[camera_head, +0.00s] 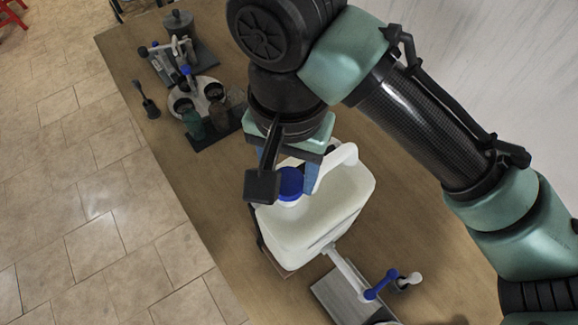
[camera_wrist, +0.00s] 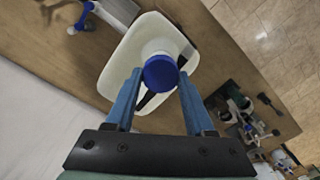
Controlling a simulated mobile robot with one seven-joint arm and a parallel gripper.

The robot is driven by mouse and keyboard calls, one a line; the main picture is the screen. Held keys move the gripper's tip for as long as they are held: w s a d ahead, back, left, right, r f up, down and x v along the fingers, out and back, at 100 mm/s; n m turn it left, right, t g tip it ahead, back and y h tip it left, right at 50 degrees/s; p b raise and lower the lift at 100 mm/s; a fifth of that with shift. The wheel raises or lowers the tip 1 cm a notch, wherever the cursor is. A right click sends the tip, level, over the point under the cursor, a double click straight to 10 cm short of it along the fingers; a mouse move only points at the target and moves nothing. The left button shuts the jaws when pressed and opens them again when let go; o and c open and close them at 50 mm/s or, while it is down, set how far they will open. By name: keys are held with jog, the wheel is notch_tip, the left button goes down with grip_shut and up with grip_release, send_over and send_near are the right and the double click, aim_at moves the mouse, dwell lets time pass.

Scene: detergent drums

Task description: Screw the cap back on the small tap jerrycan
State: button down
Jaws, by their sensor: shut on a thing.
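The jerrycan (camera_head: 325,215), off-white with a moulded handle (camera_head: 342,160), stands upright on the table, with its body also in the wrist view (camera_wrist: 120,55). The blue cap (camera_head: 290,182) is at its neck. In the wrist view the cap (camera_wrist: 160,73) lies over the white neck (camera_wrist: 158,48); I cannot tell whether it is threaded on. My gripper (camera_wrist: 159,76) points down with its blue fingers on either side of the cap, shut on it. In the head view my gripper (camera_head: 294,178) partly hides the cap and neck.
A tap with a blue lever (camera_head: 380,286) stands on a grey block (camera_head: 340,300) close to the jerrycan's front. Cups in a round holder (camera_head: 205,95), a dark brush (camera_head: 146,98) and a grey fixture (camera_head: 180,50) stand at the back left. The table's left side (camera_head: 200,190) is clear.

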jog(key=shift+f, duration=1.15)
dwell(1.8)
jog(key=shift+r+m+p, duration=0.1)
jog(key=shift+m+p, duration=1.5)
jog(key=shift+s+m+p, duration=0.1)
jog(key=shift+m+p, duration=0.9)
jog(key=shift+f+m, duration=0.2)
jog(key=shift+m, duration=0.1)
jog(key=shift+r+p, duration=0.1)
jog(key=shift+p, duration=0.25)
